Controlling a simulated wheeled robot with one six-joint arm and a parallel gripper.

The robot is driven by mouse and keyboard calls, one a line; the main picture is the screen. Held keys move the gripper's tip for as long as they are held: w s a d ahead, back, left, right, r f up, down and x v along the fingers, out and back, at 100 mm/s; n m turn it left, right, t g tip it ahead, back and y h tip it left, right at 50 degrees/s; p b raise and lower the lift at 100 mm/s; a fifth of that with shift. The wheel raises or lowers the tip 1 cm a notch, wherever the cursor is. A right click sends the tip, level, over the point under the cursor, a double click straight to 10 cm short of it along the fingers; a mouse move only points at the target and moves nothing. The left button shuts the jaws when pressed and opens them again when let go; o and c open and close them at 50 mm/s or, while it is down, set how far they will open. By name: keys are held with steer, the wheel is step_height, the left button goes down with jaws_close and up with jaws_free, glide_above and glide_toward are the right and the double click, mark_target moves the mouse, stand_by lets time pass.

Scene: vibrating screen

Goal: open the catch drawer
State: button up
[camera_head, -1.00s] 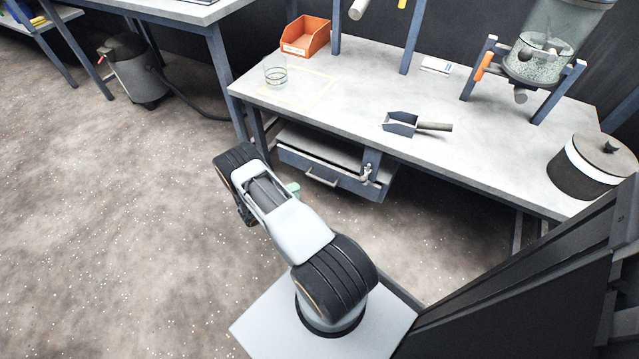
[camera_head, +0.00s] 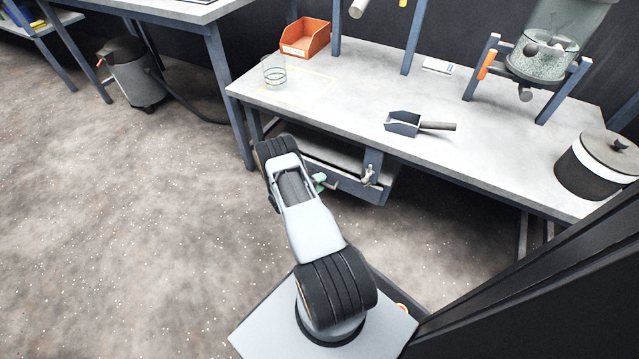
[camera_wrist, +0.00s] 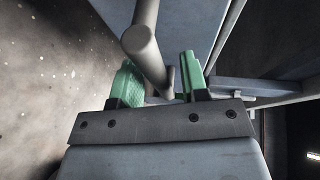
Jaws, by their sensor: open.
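The catch drawer (camera_head: 352,189) is a blue-grey drawer under the worktop, and my arm hides its left part and its handle in the head view. In the wrist view its blue-grey front (camera_wrist: 186,28) fills the top middle. A grey bar handle (camera_wrist: 148,58) runs between the two green fingers of my gripper (camera_wrist: 158,80). The fingers are apart, one on each side of the bar, and I cannot tell whether either touches it. In the head view a green fingertip of my gripper (camera_head: 319,181) shows beside the drawer front.
A grey latch-like part (camera_head: 368,175) sits by the drawer's right side. On the workbench (camera_head: 340,105) are a scoop (camera_head: 403,124), a glass beaker (camera_head: 274,72), an orange bin (camera_head: 305,38) and a lidded pot (camera_head: 598,165).

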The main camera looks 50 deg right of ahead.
jaws_close()
stand_by(0.3)
stand_by(0.3)
